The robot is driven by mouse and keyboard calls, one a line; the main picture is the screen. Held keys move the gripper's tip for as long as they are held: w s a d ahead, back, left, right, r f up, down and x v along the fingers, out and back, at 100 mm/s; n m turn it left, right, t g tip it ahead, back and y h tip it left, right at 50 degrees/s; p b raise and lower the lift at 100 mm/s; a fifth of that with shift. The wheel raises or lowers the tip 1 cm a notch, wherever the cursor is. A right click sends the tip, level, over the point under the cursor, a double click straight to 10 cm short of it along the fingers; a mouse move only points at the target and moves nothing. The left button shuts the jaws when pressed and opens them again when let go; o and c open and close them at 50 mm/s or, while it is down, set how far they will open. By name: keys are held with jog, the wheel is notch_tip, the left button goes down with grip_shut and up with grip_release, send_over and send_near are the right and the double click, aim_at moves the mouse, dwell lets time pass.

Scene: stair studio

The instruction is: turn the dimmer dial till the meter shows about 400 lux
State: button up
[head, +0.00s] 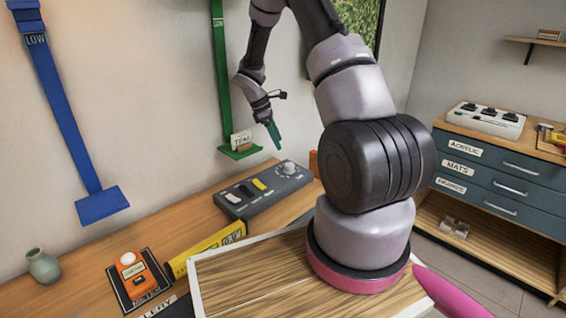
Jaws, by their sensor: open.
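The dimmer dial (289,168) is a pale round knob at the far right end of a dark grey control box (258,203) on the wooden bench. The box also carries several black, white and yellow switches. An orange handheld device with a white dome, likely the meter (132,270), lies on a dark mat at the lower left; its reading is too small to make out. My gripper (273,136) has teal fingers, points down and is open and empty. It hangs above and slightly left of the dial in the picture, apart from it.
A yellow spirit level (205,248) lies in front of the box. A green vase (43,266) stands at the left. A green strap bracket (240,152) and a blue one (101,205) are on the wall. A drawer cabinet (490,165) stands at the right.

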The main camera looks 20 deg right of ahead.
aim_at(289, 164)
jog(key=x, duration=1)
jog(key=shift+f, duration=0.15)
jog(key=shift+c, duration=0.3)
grip_shut()
jog(key=shift+m, duration=0.3)
jog(key=m+g+y, duration=0.1)
jog(key=m, duration=0.3)
jog(key=shift+w+d+m, duration=0.1)
jog(key=shift+m, duration=0.3)
jog(key=m+y, duration=0.1)
jog(key=m, duration=0.1)
jog(key=m+g+y, duration=0.1)
jog(key=m, duration=0.2)
jog(key=shift+d+g, duration=0.1)
jog(key=shift+g, duration=0.2)
jog(key=shift+m+y, duration=0.3)
jog(key=shift+m, duration=0.1)
